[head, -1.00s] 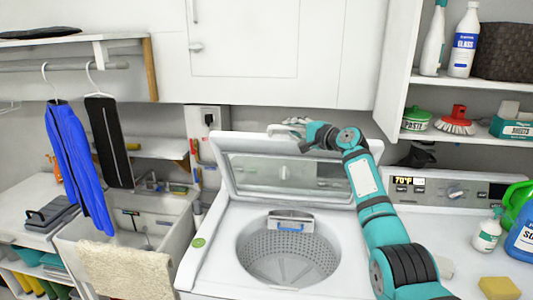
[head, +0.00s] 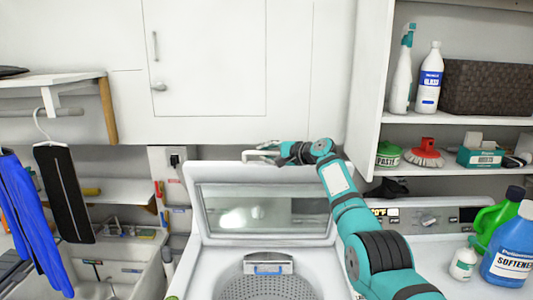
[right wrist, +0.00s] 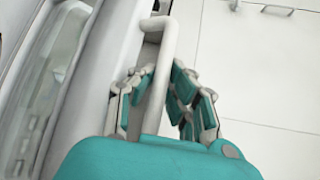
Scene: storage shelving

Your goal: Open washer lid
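The washer lid (head: 264,175) stands open and near upright at the back of the white top-loading washer (head: 205,268). Its window faces me, and the perforated drum (head: 265,288) shows below. The pale bar handle (head: 258,155) sits at the lid's top edge, and it also shows in the right wrist view (right wrist: 160,70). My right gripper (head: 280,155) is at this handle. In the right wrist view the fingers of my right gripper (right wrist: 160,98) are spread apart, with the handle bar running between them. Whether a finger touches it is unclear. My left gripper is not in view.
White cabinets (head: 210,60) rise behind the lid. At right, a shelf (head: 440,118) holds bottles, a basket and a brush. Softener (head: 510,245) and a green jug (head: 492,222) stand on the right. A sink (head: 115,270) and hanging clothes (head: 65,195) are at left.

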